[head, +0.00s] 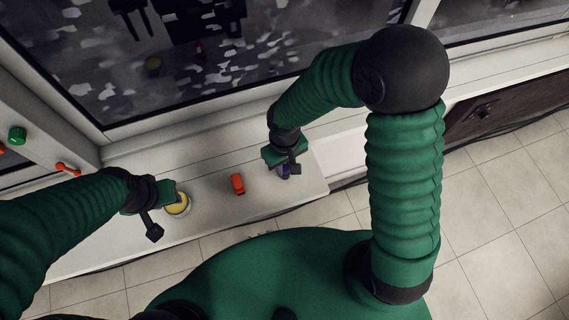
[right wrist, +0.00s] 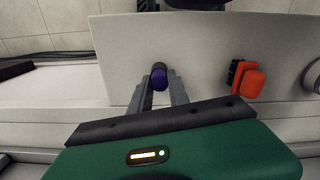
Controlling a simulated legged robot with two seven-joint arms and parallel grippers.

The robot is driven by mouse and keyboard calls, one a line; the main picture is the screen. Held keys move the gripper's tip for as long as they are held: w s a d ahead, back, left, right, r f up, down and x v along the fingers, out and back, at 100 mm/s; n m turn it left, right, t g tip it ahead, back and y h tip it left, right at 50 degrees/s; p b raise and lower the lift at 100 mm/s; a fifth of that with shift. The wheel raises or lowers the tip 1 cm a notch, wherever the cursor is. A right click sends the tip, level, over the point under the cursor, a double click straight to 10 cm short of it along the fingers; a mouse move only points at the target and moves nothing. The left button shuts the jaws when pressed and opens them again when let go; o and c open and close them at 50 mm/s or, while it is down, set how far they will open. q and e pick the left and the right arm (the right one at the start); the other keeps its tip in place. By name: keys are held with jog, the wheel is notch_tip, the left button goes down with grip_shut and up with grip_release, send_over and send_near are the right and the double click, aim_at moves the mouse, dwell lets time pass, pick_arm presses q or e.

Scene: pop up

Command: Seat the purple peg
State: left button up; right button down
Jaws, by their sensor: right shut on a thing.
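The purple peg (right wrist: 159,78) is between the two grey fingers of my right gripper (right wrist: 160,92) in the right wrist view. My right gripper is shut on it, over the right end of the white ledge. In the head view the peg (head: 285,171) is a small purple patch, mostly hidden by my right gripper (head: 285,163). Whether its lower end touches the ledge cannot be told. My left gripper (head: 168,205) is at the left of the ledge, beside a round yellow thing (head: 178,204). Its fingers are too unclear to show whether they are open.
A window frame rises behind the ledge. A green knob (head: 17,136) and an orange-red handle (head: 67,168) are at the far left.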

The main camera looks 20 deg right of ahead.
jog(key=c, duration=1.2)
grip_release()
jog(key=shift+o, duration=0.2)
notch_tip(320, 180, up, 17)
jog(key=p, duration=0.5)
jog(key=shift+w+f, duration=0.1)
